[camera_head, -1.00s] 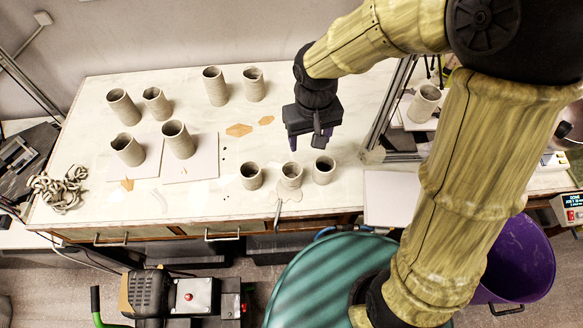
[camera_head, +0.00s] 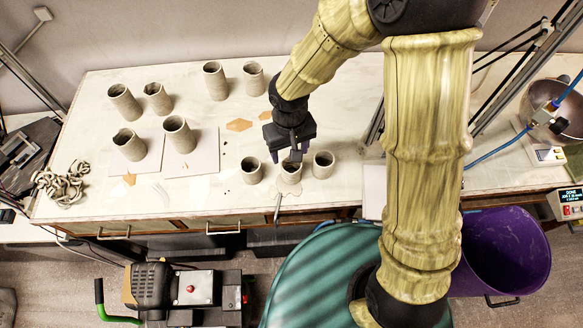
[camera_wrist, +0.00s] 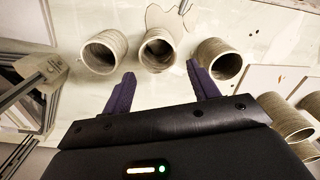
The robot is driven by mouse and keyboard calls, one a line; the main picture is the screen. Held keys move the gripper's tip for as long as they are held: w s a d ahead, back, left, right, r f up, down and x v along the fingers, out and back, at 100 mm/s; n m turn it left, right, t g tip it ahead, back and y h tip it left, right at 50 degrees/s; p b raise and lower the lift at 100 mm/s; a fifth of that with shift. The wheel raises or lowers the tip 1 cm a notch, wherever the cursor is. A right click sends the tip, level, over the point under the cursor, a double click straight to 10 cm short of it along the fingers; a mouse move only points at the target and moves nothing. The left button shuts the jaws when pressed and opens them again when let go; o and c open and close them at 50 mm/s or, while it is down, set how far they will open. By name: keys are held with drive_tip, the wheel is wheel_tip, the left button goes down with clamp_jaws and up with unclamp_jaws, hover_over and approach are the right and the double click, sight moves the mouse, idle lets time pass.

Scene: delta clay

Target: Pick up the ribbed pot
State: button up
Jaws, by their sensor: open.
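Several grey ribbed clay pots stand on the table, and I cannot tell from looks alone which is meant. Three short ones form a front row: left pot (camera_head: 251,171), middle pot (camera_head: 290,176) and right pot (camera_head: 323,166). My gripper (camera_head: 285,157) is open and empty, pointing down above and just behind the middle pot, partly hiding its rim. In the wrist view, the middle pot (camera_wrist: 158,52) lies beyond the gap between the two purple fingers (camera_wrist: 160,72), apart from them. The other two short pots lie either side, mouths showing.
Taller pots (camera_head: 123,104) stand at the back and left, two of them on white boards (camera_head: 208,150). A tool (camera_head: 278,207) lies at the front edge. A metal frame (camera_head: 374,122) rises right of the row. Bare tabletop (camera_head: 340,100) lies behind.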

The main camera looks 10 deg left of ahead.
sight(292, 170)
drive_tip(key=f, duration=0.4)
drive_tip(key=shift+s, duration=0.2)
drive_tip(key=shift+f, duration=0.1)
drive_tip(key=shift+f, duration=0.1)
drive_tip(key=shift+d+f+p, duration=0.15)
drive_tip(key=shift+f+p, duration=0.15)
drive_tip(key=shift+f, duration=1)
drive_tip(key=shift+d+f+p, duration=0.1)
drive_tip(key=shift+f+p, duration=0.15)
drive_tip(key=shift+f, duration=1)
drive_tip(key=c, duration=0.8)
